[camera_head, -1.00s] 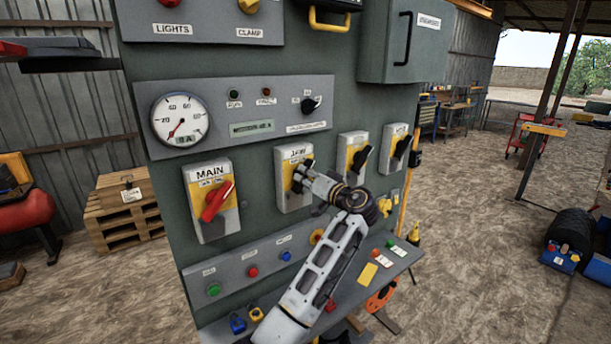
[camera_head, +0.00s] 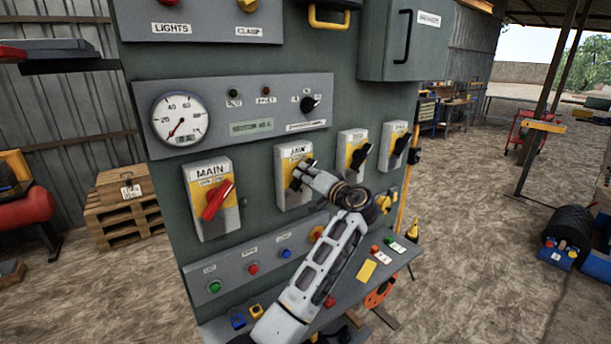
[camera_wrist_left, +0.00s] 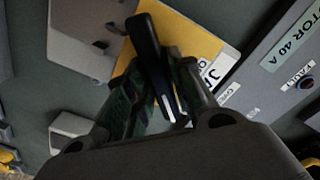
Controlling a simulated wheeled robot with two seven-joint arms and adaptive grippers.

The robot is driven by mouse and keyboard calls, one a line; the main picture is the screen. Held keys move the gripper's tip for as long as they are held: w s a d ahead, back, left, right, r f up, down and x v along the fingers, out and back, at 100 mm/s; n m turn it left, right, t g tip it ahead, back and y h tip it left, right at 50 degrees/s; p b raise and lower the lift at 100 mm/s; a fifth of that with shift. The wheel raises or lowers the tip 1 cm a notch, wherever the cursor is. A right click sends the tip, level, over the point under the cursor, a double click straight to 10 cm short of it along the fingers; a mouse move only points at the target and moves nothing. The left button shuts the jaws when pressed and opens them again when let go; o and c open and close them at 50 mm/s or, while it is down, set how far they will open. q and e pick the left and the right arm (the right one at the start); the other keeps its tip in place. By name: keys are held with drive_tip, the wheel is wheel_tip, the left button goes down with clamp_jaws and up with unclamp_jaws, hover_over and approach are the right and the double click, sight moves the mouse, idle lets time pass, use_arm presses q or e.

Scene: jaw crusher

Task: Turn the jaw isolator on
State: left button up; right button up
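The jaw isolator is a grey and yellow box (camera_head: 286,193) labelled JAW with a black rotary handle, the second switch from the left in the row. In the head view my left gripper (camera_head: 301,176) is at its handle and partly covers it. In the left wrist view the black handle (camera_wrist_left: 146,38) stands in front of the yellow plate (camera_wrist_left: 190,42). My left gripper's two fingers (camera_wrist_left: 158,80) straddle the handle, one on each side. Whether they press on it cannot be told. My right gripper is not in view.
The MAIN isolator (camera_head: 211,203) with a red handle is left of the jaw one. Two similar isolators with black handles (camera_head: 358,155) (camera_head: 395,148) are on the right. Below is a button strip (camera_head: 230,283) and a sloped shelf. A gauge panel (camera_head: 300,84) is above.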

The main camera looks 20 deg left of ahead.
use_arm(q)
drive_tip(key=shift+o, duration=1.2)
drive_tip(key=v, duration=0.7)
drive_tip(key=shift+s+d, duration=0.2)
drive_tip(key=shift+d, duration=0.05)
drive_tip(key=shift+f, duration=0.1)
